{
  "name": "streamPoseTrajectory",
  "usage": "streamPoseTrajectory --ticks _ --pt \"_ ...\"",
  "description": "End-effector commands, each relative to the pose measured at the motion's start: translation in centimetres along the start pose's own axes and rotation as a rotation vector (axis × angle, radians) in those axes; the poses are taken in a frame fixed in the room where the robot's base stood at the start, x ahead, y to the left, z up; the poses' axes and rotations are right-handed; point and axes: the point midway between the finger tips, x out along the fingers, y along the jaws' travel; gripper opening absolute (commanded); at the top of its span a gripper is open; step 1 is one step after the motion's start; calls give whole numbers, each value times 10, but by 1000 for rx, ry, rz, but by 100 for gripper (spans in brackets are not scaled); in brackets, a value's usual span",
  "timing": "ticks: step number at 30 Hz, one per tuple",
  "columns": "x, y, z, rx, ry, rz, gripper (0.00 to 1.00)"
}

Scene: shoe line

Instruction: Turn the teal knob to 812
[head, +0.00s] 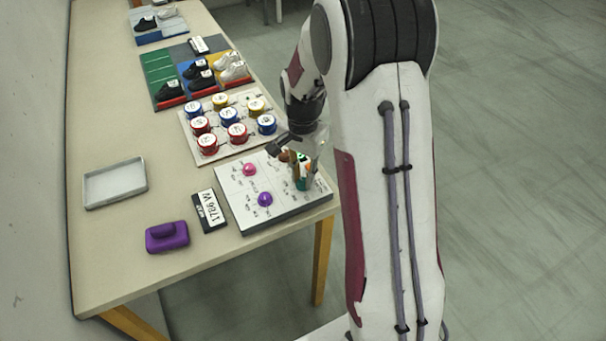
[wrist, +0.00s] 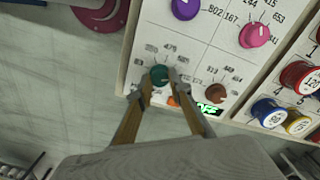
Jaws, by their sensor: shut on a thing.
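The teal knob (wrist: 159,73) is on the white panel (wrist: 150,30) in the wrist view, with small printed numbers around it. The numbers are too small or covered to read surely, and I cannot tell the pointer's setting. My gripper (wrist: 160,79) has one finger on each side of the knob and is shut on it. In the head view my gripper (head: 300,172) is at the right part of the panel (head: 238,205), and it largely hides the teal knob there.
A brown knob (wrist: 215,93) and a green-lit display (wrist: 208,109) are close to my right finger. The panel also has a pink knob (head: 249,169) and a purple knob (head: 265,199). A board of colored round containers (head: 184,130) lies behind. A grey tray (head: 115,184) stands left.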

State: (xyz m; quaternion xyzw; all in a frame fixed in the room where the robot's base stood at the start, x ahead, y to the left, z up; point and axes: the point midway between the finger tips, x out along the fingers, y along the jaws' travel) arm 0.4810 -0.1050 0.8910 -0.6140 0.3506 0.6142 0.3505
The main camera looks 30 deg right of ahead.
Motion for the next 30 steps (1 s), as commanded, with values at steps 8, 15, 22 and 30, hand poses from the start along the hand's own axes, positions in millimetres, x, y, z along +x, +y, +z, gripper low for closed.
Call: streamPoseTrajectory --ticks 8,15,22,30 --pt "-1 0 0 65 1 -1 0" --pt "-1 0 0 71 1 -1 0" --pt "-1 0 0 70 1 -1 36" --pt "0 0 0 70 1 -1 36"
